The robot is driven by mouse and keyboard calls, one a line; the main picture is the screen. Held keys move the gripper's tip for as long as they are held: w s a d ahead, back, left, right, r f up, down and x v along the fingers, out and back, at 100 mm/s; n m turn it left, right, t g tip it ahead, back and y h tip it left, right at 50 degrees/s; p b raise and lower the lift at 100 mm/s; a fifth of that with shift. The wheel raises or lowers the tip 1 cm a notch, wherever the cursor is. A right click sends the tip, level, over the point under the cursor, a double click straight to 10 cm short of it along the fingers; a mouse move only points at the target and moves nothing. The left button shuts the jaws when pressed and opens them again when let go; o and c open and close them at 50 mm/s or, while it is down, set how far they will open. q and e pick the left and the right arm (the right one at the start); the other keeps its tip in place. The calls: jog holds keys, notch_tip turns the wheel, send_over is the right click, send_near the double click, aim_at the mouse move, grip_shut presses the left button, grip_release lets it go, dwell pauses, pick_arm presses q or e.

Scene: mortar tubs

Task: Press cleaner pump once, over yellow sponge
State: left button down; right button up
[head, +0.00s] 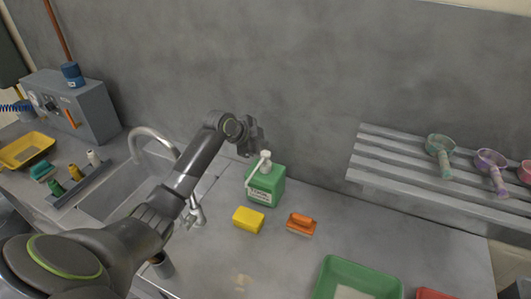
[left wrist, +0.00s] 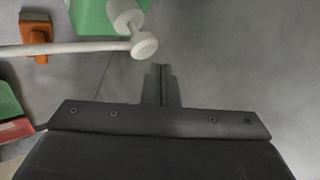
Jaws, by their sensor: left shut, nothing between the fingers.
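A green cleaner bottle (head: 266,184) with a white pump (head: 264,160) stands on the counter, its spout pointing toward the front left. The yellow sponge (head: 248,220) lies on the counter in front of the bottle, apart from it. My left gripper (head: 252,146) is shut and empty, close above and behind the pump. In the left wrist view my shut fingertips (left wrist: 161,70) are just beside the white pump head (left wrist: 144,45), with a small gap in the picture. The bottle's green body (left wrist: 92,18) is partly cut off there. My right gripper is not in view.
A green tub (head: 325,281) stands at the front right. A sink with a tap (head: 152,138) is on the left, and a slatted shelf (head: 400,165) with several scoops is on the right.

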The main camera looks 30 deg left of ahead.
aim_at(265, 153)
pick_arm(q)
jog(key=shift+f, duration=0.15)
dwell(0.5)
jog(key=shift+f, duration=0.3)
jog(key=shift+s+f+b, duration=0.15)
jog(key=shift+f+b, duration=0.65)
jog(key=shift+f, duration=0.3)
dwell(1.0)
jog(key=shift+r, duration=0.1)
jog(key=shift+r+p, duration=1.05)
jog(key=shift+r, duration=0.35)
jog(key=shift+w+r+p, duration=0.2)
jog(key=shift+r+p, duration=0.1)
notch_tip(265, 153, up, 4)
jog(key=p, duration=0.3)
jog(key=shift+r+p, duration=0.2)
jog(key=shift+p, duration=0.15)
